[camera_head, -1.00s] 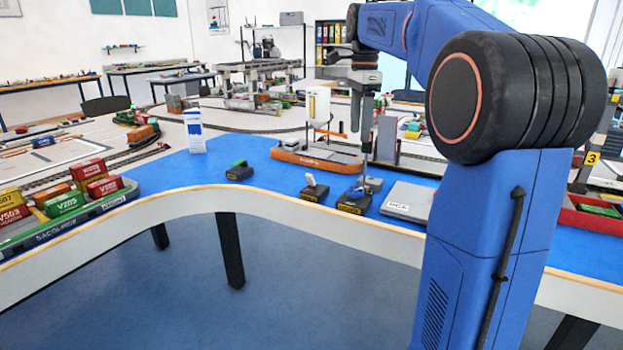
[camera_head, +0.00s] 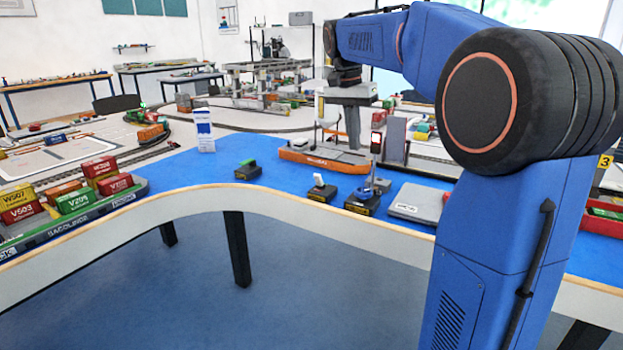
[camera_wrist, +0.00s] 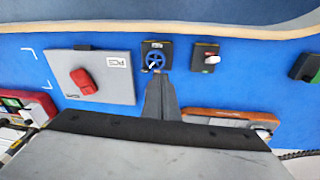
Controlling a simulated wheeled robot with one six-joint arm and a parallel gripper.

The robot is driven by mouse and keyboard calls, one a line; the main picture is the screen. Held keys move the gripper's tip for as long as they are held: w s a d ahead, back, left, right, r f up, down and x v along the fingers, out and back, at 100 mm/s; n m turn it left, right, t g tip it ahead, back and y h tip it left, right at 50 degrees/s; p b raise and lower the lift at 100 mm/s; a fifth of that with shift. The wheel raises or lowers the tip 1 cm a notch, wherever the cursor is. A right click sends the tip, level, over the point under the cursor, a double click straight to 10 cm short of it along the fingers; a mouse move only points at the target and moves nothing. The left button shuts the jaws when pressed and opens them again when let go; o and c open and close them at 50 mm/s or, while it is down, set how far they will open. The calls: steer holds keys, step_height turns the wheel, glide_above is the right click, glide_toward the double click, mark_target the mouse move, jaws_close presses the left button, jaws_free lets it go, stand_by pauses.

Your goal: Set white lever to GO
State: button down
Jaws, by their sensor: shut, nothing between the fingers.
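The white lever (camera_head: 318,180) stands on a small black box (camera_head: 322,194) near the table's front edge. In the wrist view this black box (camera_wrist: 205,50) shows right of centre, with the white lever (camera_wrist: 212,60) on it; some red shows beside the lever. Its GO marking is too small to read. My gripper (camera_wrist: 160,76) is shut and empty. In the wrist view its fingertips appear just below the blue-wheel box, left of the lever box. In the head view my gripper (camera_head: 353,146) hangs behind these boxes, apart from the lever.
The blue-wheel box (camera_wrist: 155,55) is beside the lever box. A grey panel (camera_wrist: 113,90) with a red knob (camera_wrist: 84,81) lies to its left in the wrist view. An orange ship model (camera_head: 320,158) lies behind. A green-lever box (camera_head: 247,172) is further left.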

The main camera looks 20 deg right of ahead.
steer(key=a+f+n+h, duration=0.2)
steer(key=a+f+n, duration=0.15)
steer(key=n, duration=0.55)
steer(key=n+t+h, duration=0.3)
steer(key=n+t, duration=0.1)
steer(key=n, duration=2)
glide_toward(319, 181)
steer(key=s+a+r, duration=0.1)
steer(key=s+a, duration=0.3)
steer(key=s, duration=0.1)
steer(key=n, duration=0.1)
steer(key=a+n, duration=0.1)
steer(key=n, duration=0.1)
steer(key=a+n+t, duration=0.1)
steer(key=shift+f, duration=0.25)
steer(key=x, duration=0.3)
steer(key=w+d+r+x, duration=0.1)
steer(key=x, duration=0.6)
steer(key=shift+w+d+r, duration=0.15)
steer(key=shift+w+d, duration=0.1)
steer(key=shift+d, duration=0.2)
steer(key=shift+w+d+r, duration=0.3)
steer(key=shift+w+d, duration=0.05)
steer(key=shift+d, duration=0.05)
